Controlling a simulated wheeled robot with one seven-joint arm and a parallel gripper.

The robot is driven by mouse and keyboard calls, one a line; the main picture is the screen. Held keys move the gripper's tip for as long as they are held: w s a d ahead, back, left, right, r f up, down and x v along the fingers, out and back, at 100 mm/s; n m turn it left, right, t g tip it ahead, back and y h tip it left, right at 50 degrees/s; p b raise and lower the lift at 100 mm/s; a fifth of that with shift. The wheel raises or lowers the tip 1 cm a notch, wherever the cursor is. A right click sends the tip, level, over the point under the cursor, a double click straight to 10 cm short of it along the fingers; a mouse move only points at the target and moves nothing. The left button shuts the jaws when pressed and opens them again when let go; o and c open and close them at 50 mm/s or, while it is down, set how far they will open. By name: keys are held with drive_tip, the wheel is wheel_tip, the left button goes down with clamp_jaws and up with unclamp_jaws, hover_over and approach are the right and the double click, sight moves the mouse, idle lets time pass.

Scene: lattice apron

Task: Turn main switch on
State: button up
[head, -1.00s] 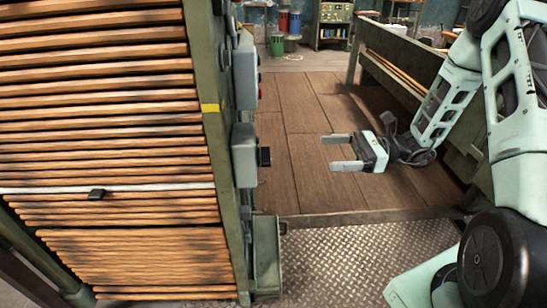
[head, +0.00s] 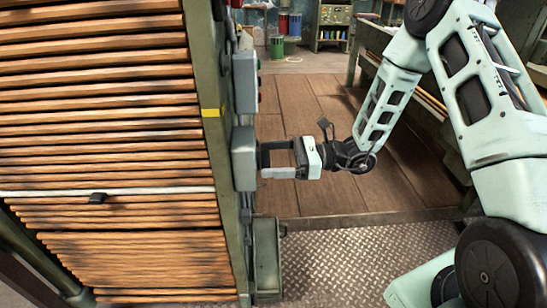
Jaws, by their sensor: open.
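A grey box (head: 243,158) is mounted on the right side of the green rack post. The black handle (head: 262,158) on its right face is small here and partly hidden by my gripper. I take it for the main switch, but no label can be read. My gripper (head: 265,159) is open and level, pointing left at this box. Its two fingertips are close to the box's right face, one above and one below the handle. Whether they touch it cannot be told.
A second grey box (head: 245,83) with a red button sits just above on the same post. Stacked wooden slats (head: 110,130) fill the rack at left. A patterned metal plate (head: 350,262) and wooden floor lie below my arm. A bench (head: 405,75) stands behind it.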

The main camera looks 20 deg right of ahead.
drive_tip(key=c, duration=1)
drive_tip(key=shift+r+m+p, duration=0.1)
drive_tip(key=shift+m+p, duration=0.2)
drive_tip(key=shift+p, duration=0.15)
drive_tip(key=m+p, duration=0.2)
drive_tip(key=p, duration=0.1)
drive_tip(key=shift+r+m, duration=0.15)
drive_tip(key=shift+m, duration=0.15)
drive_tip(key=m+p, duration=0.5)
drive_tip(key=shift+w+d+m+p, duration=0.1)
drive_tip(key=shift+w+m+p, duration=0.05)
drive_tip(key=shift+m+p, duration=0.2)
drive_tip(key=m+p, duration=0.1)
drive_tip(key=m, duration=0.2)
drive_tip(key=m+p, duration=0.2)
drive_tip(key=m, duration=0.1)
drive_tip(key=f+m+p, duration=0.1)
drive_tip(key=m, duration=0.2)
drive_tip(key=shift+w+p, duration=0.1)
drive_tip(key=shift+p, duration=0.25)
